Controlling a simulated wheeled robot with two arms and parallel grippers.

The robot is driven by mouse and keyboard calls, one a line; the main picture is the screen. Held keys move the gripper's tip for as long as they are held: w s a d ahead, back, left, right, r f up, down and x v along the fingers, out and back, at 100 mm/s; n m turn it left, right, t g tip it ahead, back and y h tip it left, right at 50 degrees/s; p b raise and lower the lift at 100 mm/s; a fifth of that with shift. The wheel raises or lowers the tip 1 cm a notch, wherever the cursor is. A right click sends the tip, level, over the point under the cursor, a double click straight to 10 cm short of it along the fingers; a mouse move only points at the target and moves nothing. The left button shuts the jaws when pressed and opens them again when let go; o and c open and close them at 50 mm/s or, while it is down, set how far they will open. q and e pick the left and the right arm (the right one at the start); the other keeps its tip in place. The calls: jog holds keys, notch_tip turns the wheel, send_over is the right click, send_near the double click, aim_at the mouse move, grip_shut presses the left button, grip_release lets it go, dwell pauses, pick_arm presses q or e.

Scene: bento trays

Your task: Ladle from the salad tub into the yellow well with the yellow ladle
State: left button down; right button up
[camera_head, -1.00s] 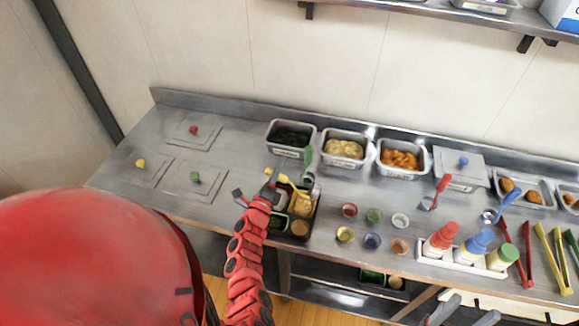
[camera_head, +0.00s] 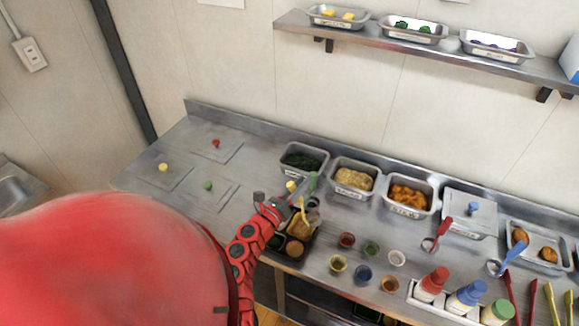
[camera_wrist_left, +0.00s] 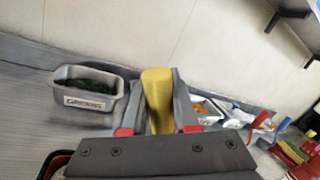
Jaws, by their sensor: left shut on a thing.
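My left gripper (camera_head: 282,203) is shut on a yellow handle, apparently the yellow ladle (camera_head: 303,211), just above the left side of a dark divided bento tray (camera_head: 276,255). In the left wrist view the yellow handle (camera_wrist_left: 158,98) stands upright between the two fingers (camera_wrist_left: 154,128). The ladle's bowl is not clear to me. The tray's wells are partly hidden by the gripper, so I cannot tell which is the yellow one. Behind the tray stand a tub of dark greens (camera_head: 283,163), a tub of pale yellowish food (camera_head: 334,184) and a tub of orange food (camera_head: 391,206). My right gripper is out of view.
Small cups (camera_head: 338,263) stand right of the tray, then a bottle rack (camera_head: 445,308). A red ladle (camera_head: 440,232) lies right of the orange tub. Knobbed lids (camera_head: 210,185) lie on the left counter.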

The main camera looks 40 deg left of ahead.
pick_arm(q)
jog(key=w+d+r+m+g+p, duration=0.1)
jog(key=d+r+m+p, duration=0.4)
jog(key=p, duration=0.2)
jog(key=shift+w+d+m, duration=0.2)
jog(key=shift+d+m, duration=0.2)
jog(key=shift+d+h, duration=0.1)
jog(key=shift+h, duration=0.2)
